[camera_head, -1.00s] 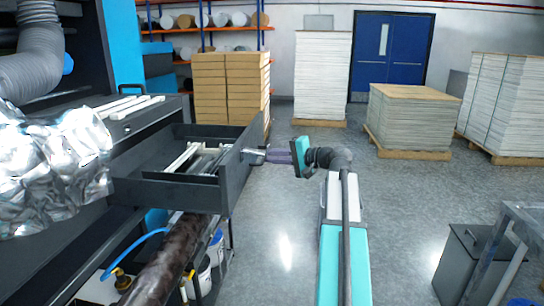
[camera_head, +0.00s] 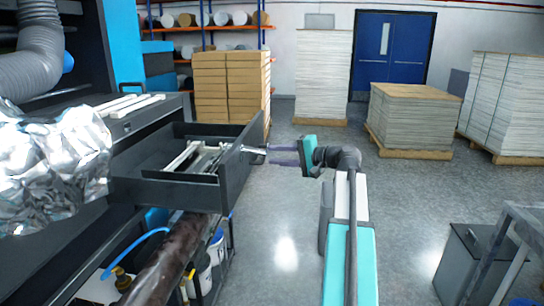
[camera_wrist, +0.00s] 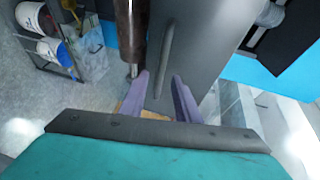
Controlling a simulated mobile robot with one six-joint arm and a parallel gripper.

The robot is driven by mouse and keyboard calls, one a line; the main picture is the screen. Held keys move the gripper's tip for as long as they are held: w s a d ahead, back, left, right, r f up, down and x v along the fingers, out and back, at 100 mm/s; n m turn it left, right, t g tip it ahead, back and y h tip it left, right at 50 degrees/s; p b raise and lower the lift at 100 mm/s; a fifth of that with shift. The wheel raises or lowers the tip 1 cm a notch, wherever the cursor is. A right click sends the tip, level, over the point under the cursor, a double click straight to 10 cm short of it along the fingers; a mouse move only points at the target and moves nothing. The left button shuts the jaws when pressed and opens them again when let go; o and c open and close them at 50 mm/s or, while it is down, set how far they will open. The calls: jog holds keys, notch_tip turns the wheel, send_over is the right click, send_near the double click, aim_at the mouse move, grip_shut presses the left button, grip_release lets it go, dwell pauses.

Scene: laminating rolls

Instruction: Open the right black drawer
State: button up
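The black drawer (camera_head: 238,172) stands pulled well out from the dark machine on the left, with light metal parts lying inside it. Its bar handle (camera_head: 254,151) sticks out from the front panel toward the right. My gripper (camera_head: 271,155) is just right of the handle, with its purple fingers pointing at the drawer front.
A dark brown roller (camera_head: 165,262) and white buckets (camera_head: 202,272) are below the drawer. Crumpled silver foil (camera_head: 60,165) lies on the left. Stacked boxes (camera_head: 228,90) stand behind. A grey bin (camera_head: 468,262) stands at right. The floor between is clear.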

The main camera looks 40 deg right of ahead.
jog(key=v, duration=1.1)
jog(key=shift+r+b, duration=0.15)
jog(key=shift+b, duration=0.3)
